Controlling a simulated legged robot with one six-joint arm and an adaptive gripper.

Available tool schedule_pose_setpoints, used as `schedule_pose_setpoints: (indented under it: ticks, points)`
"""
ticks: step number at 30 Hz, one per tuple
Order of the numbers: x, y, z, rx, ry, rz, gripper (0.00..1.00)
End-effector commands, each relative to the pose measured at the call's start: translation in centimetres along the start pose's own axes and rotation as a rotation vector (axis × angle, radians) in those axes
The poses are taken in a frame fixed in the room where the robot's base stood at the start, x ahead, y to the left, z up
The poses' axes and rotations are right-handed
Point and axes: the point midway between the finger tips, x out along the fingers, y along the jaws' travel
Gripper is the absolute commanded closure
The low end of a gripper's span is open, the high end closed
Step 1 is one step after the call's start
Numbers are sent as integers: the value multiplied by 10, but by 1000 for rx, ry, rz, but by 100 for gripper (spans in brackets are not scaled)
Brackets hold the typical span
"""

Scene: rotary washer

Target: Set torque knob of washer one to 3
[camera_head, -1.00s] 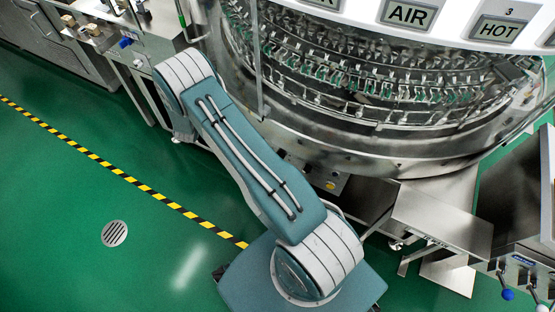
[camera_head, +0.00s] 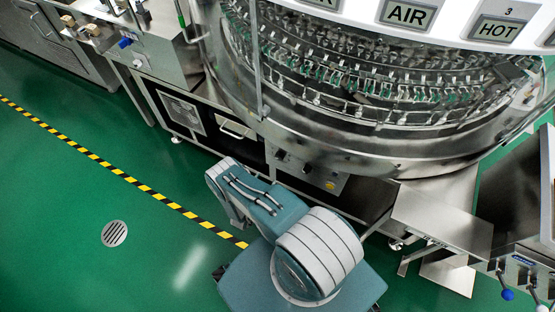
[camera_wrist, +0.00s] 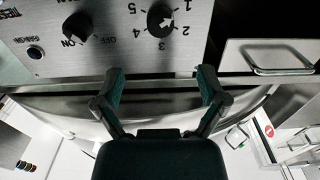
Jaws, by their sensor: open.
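In the wrist view, a metal panel (camera_wrist: 110,55) appears upside down. A black numbered knob (camera_wrist: 160,20) sits on it, ringed by digits, with 1, 2, 3 and 4 readable. Its exact setting is hard to read. To its left is a black ON/OFF knob (camera_wrist: 78,27). My gripper (camera_wrist: 161,75) is open and empty. Its fingertips straddle the numbered knob's line, apart from the knob in the picture. In the head view the gripper is hidden; the round washer (camera_head: 380,150) stands above and behind my arm.
In the head view, a small panel (camera_head: 345,183) with dark knobs and a yellow button is under the washer's rim. A metal platform (camera_head: 440,215) is to its right. A cabinet handle (camera_wrist: 280,60) shows in the wrist view. Green floor (camera_head: 60,220) is open at left.

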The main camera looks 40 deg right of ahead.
Motion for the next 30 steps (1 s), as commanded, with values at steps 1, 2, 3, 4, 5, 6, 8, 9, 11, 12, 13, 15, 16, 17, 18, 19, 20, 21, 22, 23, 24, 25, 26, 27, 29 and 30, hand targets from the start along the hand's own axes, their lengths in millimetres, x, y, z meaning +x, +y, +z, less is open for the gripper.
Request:
schedule_pose_setpoints:
  ticks: [1, 2, 3, 4, 5, 6, 8, 9, 11, 12, 13, 15, 16, 17, 18, 19, 20, 21, 22, 23, 24, 25, 26, 27, 29, 30]
  points:
    - [4, 0, 0, 2, 2, 3, 8]
    - [7, 0, 0, 2, 1, 3, 8]
    - [12, 0, 0, 3, 1, 4, 8]
    - [16, 0, 0, 4, 0, 5, 8]
    - [21, 0, 0, 4, 0, 4, 8]
    - [28, 1, -1, 3, 0, 6, 8]
    - [39, 1, 0, 3, -1, 6, 8]
    - [46, 0, -1, 4, -2, 5, 8]
    - [57, 1, -1, 3, -1, 5, 8]
    - [65, 0, -1, 4, -1, 5, 8]
    - [70, 0, -1, 4, -1, 4, 8]
    - [82, 0, -1, 3, -2, 4, 8]
    - [86, 0, -1, 3, -2, 4, 8]
    - [90, 0, -1, 3, -3, 3, 8]
    - [95, 0, -1, 3, -3, 2, 8]
    - [98, 0, -1, 3, -3, 3, 8]
    - [100, 0, -1, 2, -3, 2, 8]
    - [103, -1, -1, 2, -3, 0, 8]
    - [104, -1, -1, 1, -4, 0, 8]
    - [105, -1, -1, 1, -4, 0, 8]
    - [106, 0, -1, 1, -4, 0, 8]
    - [107, -1, -1, 1, -4, 0, 8]
    - [107, -1, -1, 1, -4, -1, 8]
    - [107, -1, -1, 1, -4, -1, 8]
    - [107, -1, -1, 1, -4, -1, 8]
    - [107, -1, -1, 1, -4, -1, 8]
